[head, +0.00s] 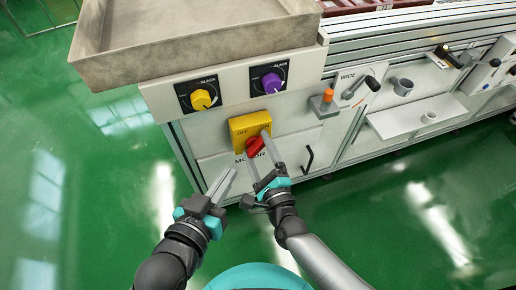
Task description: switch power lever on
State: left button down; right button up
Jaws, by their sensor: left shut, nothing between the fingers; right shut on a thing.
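The power lever is a red handle (255,147) at the lower edge of a yellow switch plate (243,126) on the cabinet front. The plate has OFF at its left; the lettering at its right is partly covered by a finger. My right gripper (258,149) is shut on the red handle, with a finger on each side of it. The fingers hide part of the handle, so I cannot tell its exact setting. My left gripper (231,173) is shut and empty, to the lower left of the lever and apart from it.
A yellow knob (201,100) and a purple knob (272,83) sit above the switch. A black door handle (308,158) and an orange button (328,95) are to the right. A tray (120,65) overhangs above. The green floor at left is clear.

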jog(key=o, duration=1.1)
jog(key=shift+o, duration=0.2)
jog(key=shift+p+v, duration=0.35)
jog(key=shift+v, duration=0.5)
pick_arm(q)
jog(key=s+a+f+g+y+p, duration=0.1)
jog(key=s+a+g+y+p, duration=0.2)
jog(key=a+g, duration=0.3)
jog(key=shift+s+a+g+y, duration=0.4)
jog(key=shift+s+a, duration=0.05)
jog(key=shift+a, duration=0.35)
pick_arm(e)
jog(key=v, duration=1.3)
jog(key=shift+s, duration=0.3)
pick_arm(q)
jog(key=shift+f, duration=0.1)
